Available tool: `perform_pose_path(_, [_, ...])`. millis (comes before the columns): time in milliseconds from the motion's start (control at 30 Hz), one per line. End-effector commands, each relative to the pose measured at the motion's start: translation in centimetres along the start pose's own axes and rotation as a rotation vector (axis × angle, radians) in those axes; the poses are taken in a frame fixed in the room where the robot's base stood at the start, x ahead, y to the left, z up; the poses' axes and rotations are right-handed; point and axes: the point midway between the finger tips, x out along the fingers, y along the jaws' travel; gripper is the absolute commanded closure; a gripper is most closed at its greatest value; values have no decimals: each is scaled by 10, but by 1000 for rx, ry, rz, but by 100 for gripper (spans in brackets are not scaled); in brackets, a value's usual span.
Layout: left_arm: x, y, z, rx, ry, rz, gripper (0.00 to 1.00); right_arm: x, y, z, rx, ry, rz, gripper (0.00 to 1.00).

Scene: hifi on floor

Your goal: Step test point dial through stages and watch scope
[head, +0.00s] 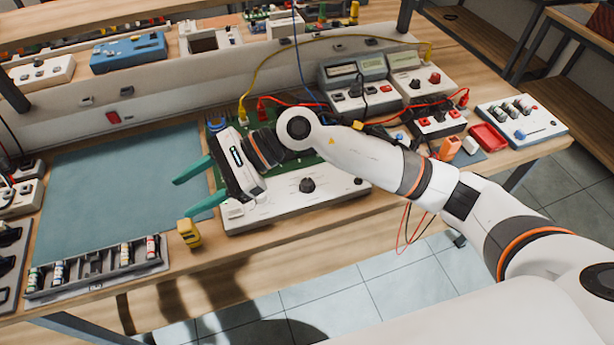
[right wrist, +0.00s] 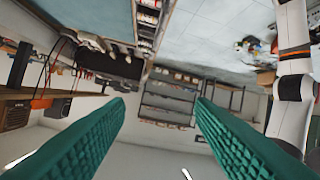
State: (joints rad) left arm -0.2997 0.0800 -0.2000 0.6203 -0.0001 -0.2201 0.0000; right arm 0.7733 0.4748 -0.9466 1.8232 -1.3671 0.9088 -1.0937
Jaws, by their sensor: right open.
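A white test panel (head: 290,203) with a green circuit board behind it lies near the front edge of the bench. A black dial (head: 307,185) stands on the panel, to the right of my right gripper (head: 182,197). That gripper is open, its green fingers pointing left over the panel's left end and the mat. Its arm hides part of the board. In the right wrist view the open fingers (right wrist: 159,105) have nothing between them. A grey instrument with small displays (head: 358,85) stands at the back; I cannot tell whether it is the scope. My left gripper is not in view.
A blue-green mat (head: 110,185) lies clear at left. A grey tray (head: 95,272) of small cylinders and a yellow block (head: 189,233) sit near the front edge. Yellow and red leads cross behind the arm. A white box with knobs (head: 522,119) stands at right.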

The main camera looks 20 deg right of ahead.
Motion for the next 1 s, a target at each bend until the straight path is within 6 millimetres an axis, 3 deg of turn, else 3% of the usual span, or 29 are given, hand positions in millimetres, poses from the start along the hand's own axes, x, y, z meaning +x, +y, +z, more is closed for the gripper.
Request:
perform_pose_path(100, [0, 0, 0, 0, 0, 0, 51, -38, 5, 58, -256, -388, -188, 51])
perform_pose_path(200, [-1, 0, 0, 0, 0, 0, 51, -89, 15, 95, -383, -676, -341, 51])
perform_pose_path(300, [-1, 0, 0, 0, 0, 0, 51, -140, 25, 115, -441, -899, -466, 51])
perform_pose_path(433, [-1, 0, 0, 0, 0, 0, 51, -186, 32, 123, -456, -1067, -568, 51])
perform_pose_path(600, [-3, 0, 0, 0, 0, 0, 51, -200, 33, 130, -453, -1123, -606, 51])
perform_pose_path(767, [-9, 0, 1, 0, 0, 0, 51, -191, 26, 152, -451, -1118, -609, 51])
perform_pose_path(1000, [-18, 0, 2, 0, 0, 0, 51, -175, 16, 197, -451, -1115, -607, 51])
